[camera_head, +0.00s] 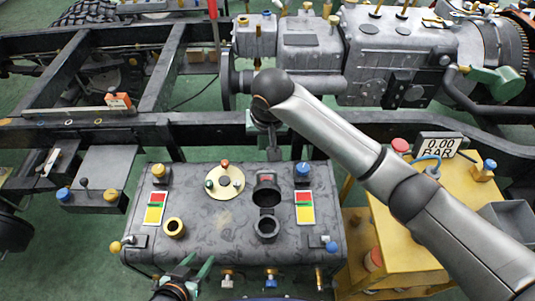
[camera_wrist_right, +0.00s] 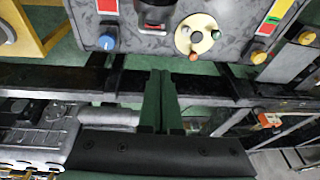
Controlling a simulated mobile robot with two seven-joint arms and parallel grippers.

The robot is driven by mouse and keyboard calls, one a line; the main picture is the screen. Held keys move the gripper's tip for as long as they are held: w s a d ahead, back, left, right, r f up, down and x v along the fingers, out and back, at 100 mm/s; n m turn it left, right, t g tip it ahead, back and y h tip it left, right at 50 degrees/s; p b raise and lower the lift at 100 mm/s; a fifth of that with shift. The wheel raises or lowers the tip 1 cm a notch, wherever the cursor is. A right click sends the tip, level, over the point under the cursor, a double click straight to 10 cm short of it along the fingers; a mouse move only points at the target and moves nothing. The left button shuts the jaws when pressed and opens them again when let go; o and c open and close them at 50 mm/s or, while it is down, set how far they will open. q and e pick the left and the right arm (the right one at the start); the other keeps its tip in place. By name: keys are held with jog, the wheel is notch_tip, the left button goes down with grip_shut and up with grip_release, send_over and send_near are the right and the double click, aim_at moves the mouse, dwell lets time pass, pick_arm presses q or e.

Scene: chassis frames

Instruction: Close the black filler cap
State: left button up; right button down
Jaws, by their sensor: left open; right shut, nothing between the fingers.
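The black filler cap (camera_head: 267,190) stands open on top of the grey mottled tank (camera_head: 215,225), tilted back behind its dark round filler neck (camera_head: 267,228). A small red mark shows on the cap. In the right wrist view the cap (camera_wrist_right: 155,14) is cut off by the top edge. My right gripper (camera_head: 273,154) is shut and empty, just behind the cap and apart from it; its green fingers (camera_wrist_right: 160,76) are together in the wrist view. My left gripper (camera_head: 196,266) is open and empty at the tank's front left edge.
A yellow-ringed opening (camera_head: 174,228), a cream disc with knobs (camera_head: 225,182) and blue knob (camera_head: 302,169) sit on the tank. A dark chassis rail (camera_head: 200,133) runs behind it. A yellow stand (camera_head: 410,235) with a gauge is at right, partly behind my right arm.

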pick_arm(q)
jog(key=shift+w+f, duration=0.2)
jog(key=shift+w, duration=0.1)
pick_arm(e)
jog(key=shift+h, duration=0.4)
jog(key=shift+s+d+f, duration=0.1)
jog(key=shift+d+f, duration=0.05)
jog(key=shift+f, duration=1.15)
jog(key=shift+w+d+f, duration=0.1)
jog(key=shift+d+f, duration=0.05)
jog(key=shift+f, duration=1.1)
jog(key=shift+s+d+f, duration=0.1)
jog(key=shift+d+f, duration=0.05)
jog(key=shift+f, duration=1.15)
pick_arm(q)
jog(key=shift+s, duration=0.15)
pick_arm(e)
jog(key=shift+r, duration=0.1)
jog(key=shift+s+r+t, duration=0.15)
jog(key=shift+s+t, duration=0.15)
jog(key=shift+s, duration=0.1)
pick_arm(q)
jog(key=shift+s+a+r, duration=0.1)
jog(key=shift+s+a, duration=0.1)
jog(key=shift+s, duration=0.25)
jog(key=shift+s+a+r, duration=0.1)
jog(key=shift+s+a, duration=0.05)
jog(key=shift+s, duration=0.25)
